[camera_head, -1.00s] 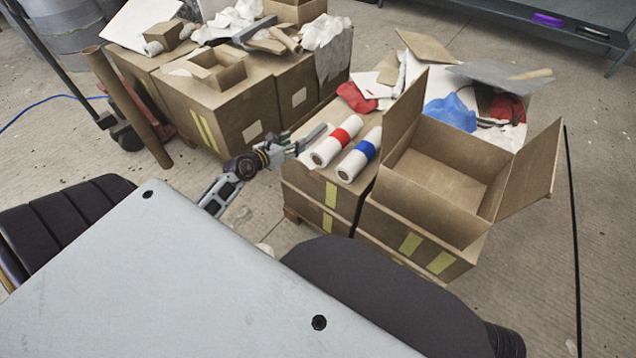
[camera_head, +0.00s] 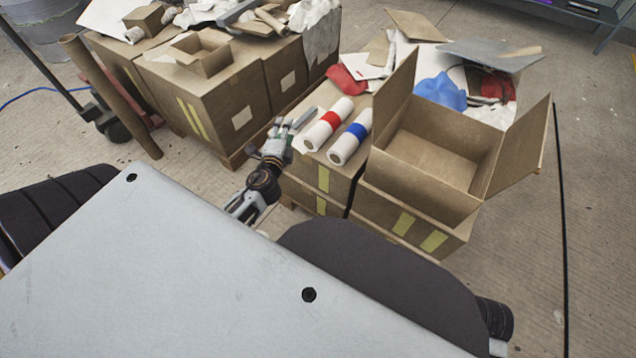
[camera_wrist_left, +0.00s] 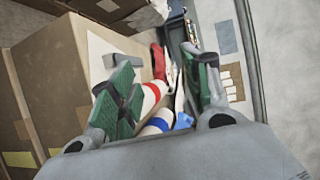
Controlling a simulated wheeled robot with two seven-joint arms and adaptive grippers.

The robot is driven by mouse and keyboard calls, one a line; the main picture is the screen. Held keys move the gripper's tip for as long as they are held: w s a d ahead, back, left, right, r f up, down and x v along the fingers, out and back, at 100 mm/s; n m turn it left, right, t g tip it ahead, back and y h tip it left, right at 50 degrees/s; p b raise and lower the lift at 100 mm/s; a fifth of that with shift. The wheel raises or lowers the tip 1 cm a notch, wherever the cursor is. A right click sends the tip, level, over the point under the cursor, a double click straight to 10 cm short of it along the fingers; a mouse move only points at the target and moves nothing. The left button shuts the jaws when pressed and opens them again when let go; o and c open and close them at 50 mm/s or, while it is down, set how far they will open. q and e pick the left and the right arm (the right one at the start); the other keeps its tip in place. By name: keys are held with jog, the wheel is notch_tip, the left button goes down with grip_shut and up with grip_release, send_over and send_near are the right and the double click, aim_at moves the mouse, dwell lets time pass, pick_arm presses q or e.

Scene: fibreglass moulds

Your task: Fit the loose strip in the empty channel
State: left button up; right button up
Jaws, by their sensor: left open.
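My left gripper (camera_head: 288,124) is open beside the left end of two white rolls on a cardboard box top. One roll has a red band (camera_head: 331,118), the other a blue band (camera_head: 357,131). In the left wrist view the open green-padded fingers (camera_wrist_left: 158,78) have the red-banded roll (camera_wrist_left: 151,92) and blue-banded roll (camera_wrist_left: 157,124) showing between them, farther off. I see nothing held between the fingers. My right gripper is not in view.
An open, empty cardboard box (camera_head: 430,158) with raised flaps stands right of the rolls. Scraps, a red cloth (camera_head: 346,80) and a blue cloth (camera_head: 440,90) lie behind. More boxes (camera_head: 205,100) stand at left, with a brown tube (camera_head: 112,97) leaning there.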

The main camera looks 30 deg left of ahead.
pick_arm(q)
jog(key=s+d+f+n+g+h, duration=0.4)
jog(key=s+d+f+n+g, duration=0.1)
jog(key=s+d, duration=0.5)
jog(key=s+d+f+n+g+h, duration=0.3)
jog(key=s+d+f+n+g, duration=0.3)
jog(key=d, duration=0.7)
jog(key=s+f+g, duration=0.1)
jog(key=s+f, duration=0.1)
jog(key=s, duration=0.1)
jog(key=shift+s+d+f+g+h, duration=0.3)
jog(key=shift+s+d+h, duration=0.05)
jog(key=shift+s+h, duration=0.05)
jog(key=shift+o, duration=0.4)
jog(key=shift+w, duration=0.1)
